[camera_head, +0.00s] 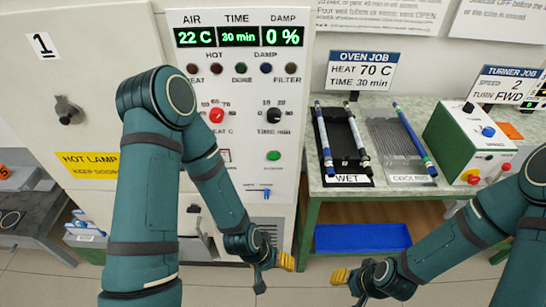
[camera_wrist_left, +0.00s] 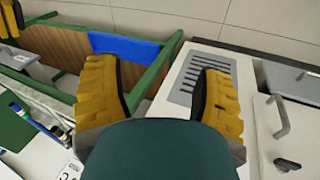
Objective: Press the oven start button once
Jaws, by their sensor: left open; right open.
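The oven's white control panel (camera_head: 240,90) stands at centre left in the head view. A round green button (camera_head: 273,155), its label too small to read, sits below the black time knob (camera_head: 273,115); a red heat knob (camera_head: 216,115) is at left. The display (camera_head: 238,37) reads 22 C, 30 min, 0 %. My left gripper (camera_head: 272,272) is open and empty, low in front of the panel, well below the button; the left wrist view shows its yellow fingers (camera_wrist_left: 160,95) spread apart. My right gripper (camera_head: 350,288) is open and empty, to its right.
A green-framed bench (camera_head: 340,205) at right carries the wet rack (camera_head: 343,140), the cooling rack (camera_head: 395,150) and a turner box (camera_head: 470,140). A blue bin (camera_head: 362,238) is below. My left arm crosses the panel's left side. The oven door handle (camera_head: 66,110) is at left.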

